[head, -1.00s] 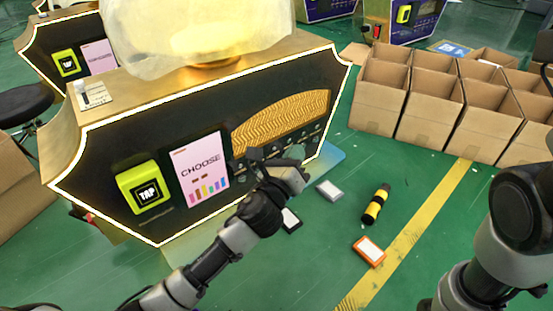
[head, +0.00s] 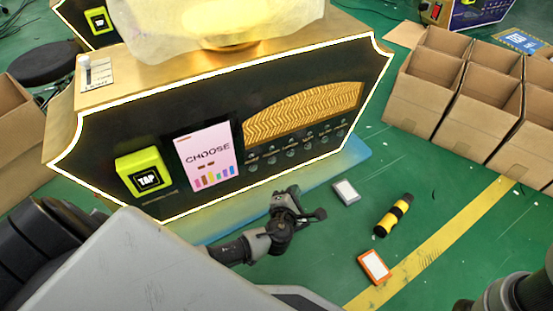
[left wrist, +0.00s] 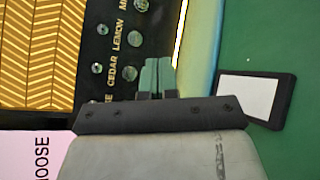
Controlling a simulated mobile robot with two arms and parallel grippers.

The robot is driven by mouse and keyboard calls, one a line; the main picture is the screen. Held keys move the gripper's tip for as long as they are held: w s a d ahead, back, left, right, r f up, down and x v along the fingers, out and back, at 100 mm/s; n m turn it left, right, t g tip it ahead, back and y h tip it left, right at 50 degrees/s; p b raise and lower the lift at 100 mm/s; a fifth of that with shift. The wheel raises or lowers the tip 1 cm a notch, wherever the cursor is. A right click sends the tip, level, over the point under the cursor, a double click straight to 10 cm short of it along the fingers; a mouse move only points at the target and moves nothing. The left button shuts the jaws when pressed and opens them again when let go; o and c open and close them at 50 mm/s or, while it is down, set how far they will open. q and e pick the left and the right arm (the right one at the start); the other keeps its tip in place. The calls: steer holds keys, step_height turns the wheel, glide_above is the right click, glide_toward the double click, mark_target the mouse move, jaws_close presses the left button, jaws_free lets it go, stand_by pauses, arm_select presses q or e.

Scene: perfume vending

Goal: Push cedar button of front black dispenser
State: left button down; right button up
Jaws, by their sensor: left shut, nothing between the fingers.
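The front black dispenser (head: 100,130) has a glowing white outline, a yellow-green TAP reader (head: 143,173), a CHOOSE panel (head: 205,157) and a row of small round buttons under a gold wavy window. Their labels are too small to read in the head view. In the left wrist view the cedar button (left wrist: 129,74) is beside the CEDAR label, below the LEMON button (left wrist: 134,39). My left gripper (head: 295,197) is shut and empty in front of the dispenser's lower right part. Its fingertips (left wrist: 157,76) appear just right of the cedar button; contact cannot be told. My right gripper is out of view.
A white-topped dark box (head: 346,192), a black-yellow cylinder (head: 393,215) and an orange-framed box (head: 374,266) lie on the green floor. Open cardboard boxes (head: 425,88) stand at right. Another dispenser (head: 78,22) is behind at left.

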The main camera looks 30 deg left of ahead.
mark_target(272, 161)
arm_select(q)
steer(key=w+a+b, duration=0.2)
steer(key=w+a, duration=0.2)
steer(key=a, duration=0.3)
steer(key=shift+w+a, duration=0.25)
steer(key=shift+w, duration=0.15)
stand_by(2.0)
steer(key=shift+w+a, duration=0.2)
steer(key=shift+a, duration=0.1)
